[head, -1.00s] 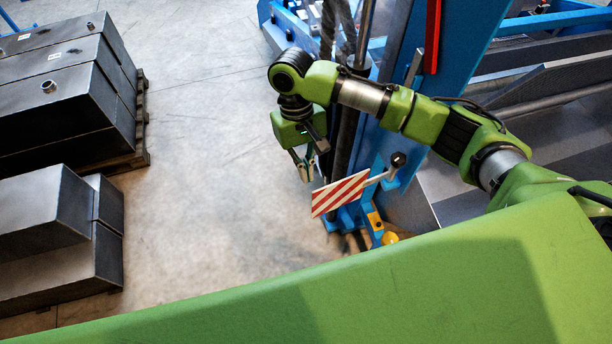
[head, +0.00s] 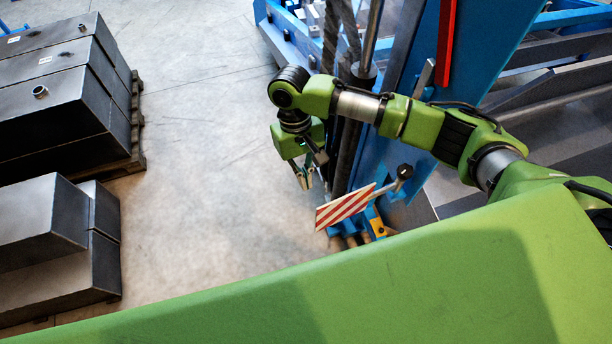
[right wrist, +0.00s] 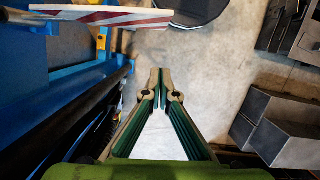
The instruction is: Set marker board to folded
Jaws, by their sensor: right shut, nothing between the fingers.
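The marker board (head: 345,207) is a red-and-white striped plate. My left gripper is not in view.
The blue machine frame (head: 420,70) with dark vertical rods stands right beside my right gripper. Dark metal boxes (head: 60,95) are stacked on a pallet at the left, with more grey boxes (head: 50,235) below. The concrete floor (head: 200,130) between is clear.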

